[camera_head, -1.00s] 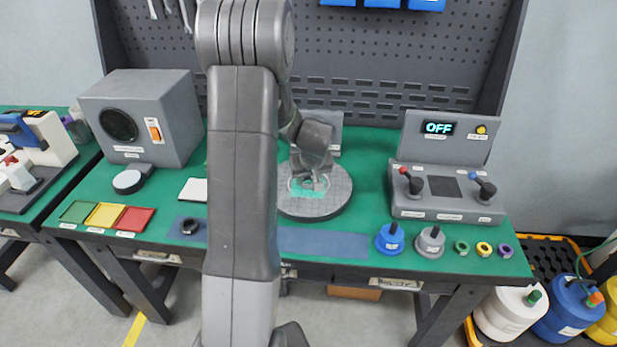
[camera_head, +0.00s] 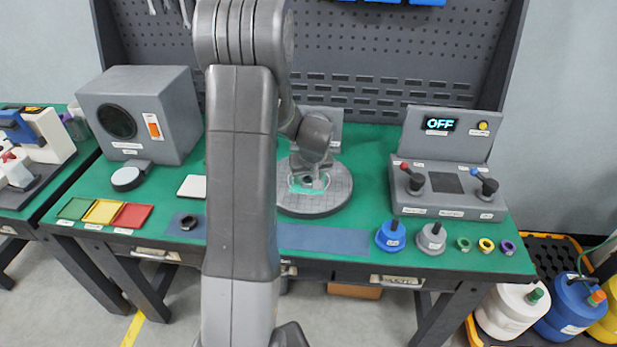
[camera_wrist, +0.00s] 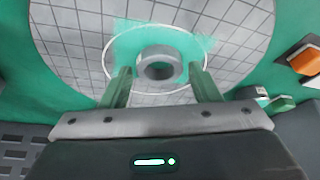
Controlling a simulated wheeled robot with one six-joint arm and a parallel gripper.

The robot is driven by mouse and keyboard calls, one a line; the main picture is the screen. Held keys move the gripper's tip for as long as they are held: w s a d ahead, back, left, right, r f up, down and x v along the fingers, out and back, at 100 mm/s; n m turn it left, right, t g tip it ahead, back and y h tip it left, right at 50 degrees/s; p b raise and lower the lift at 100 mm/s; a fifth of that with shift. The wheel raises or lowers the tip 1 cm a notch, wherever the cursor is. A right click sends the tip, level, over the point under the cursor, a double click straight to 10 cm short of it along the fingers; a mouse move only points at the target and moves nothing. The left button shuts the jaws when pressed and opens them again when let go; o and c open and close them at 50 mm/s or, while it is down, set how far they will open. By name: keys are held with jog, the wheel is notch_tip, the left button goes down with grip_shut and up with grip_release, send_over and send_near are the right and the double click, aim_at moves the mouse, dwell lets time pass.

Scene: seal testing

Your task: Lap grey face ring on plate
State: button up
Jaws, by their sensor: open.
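The grey face ring (camera_wrist: 157,66) lies on the round grey lapping plate (camera_wrist: 75,50), inside a thin white circle and over a teal patch. My gripper (camera_wrist: 160,82) is open in the wrist view, with one finger on each side of the ring and gaps between the fingers and the ring. In the head view, my gripper (camera_head: 308,184) is low over the lapping plate (camera_head: 328,204), and the ring is small there and partly hidden by it. I cannot tell whether the fingertips touch the plate.
A control box with an OFF display (camera_head: 440,124) stands right of the plate. A blue pot (camera_head: 391,236), a grey pot (camera_head: 432,237) and small coloured rings line the front right. A dark ring (camera_head: 188,222) lies on the blue mat (camera_head: 325,240). Coloured trays (camera_head: 103,212) sit at left.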

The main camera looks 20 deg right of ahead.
jog(key=shift+c, duration=0.5)
jog(key=c, duration=0.7)
jog(key=shift+o, duration=1.3)
jog(key=shift+c, duration=1.3)
jog(key=shift+r, duration=0.6)
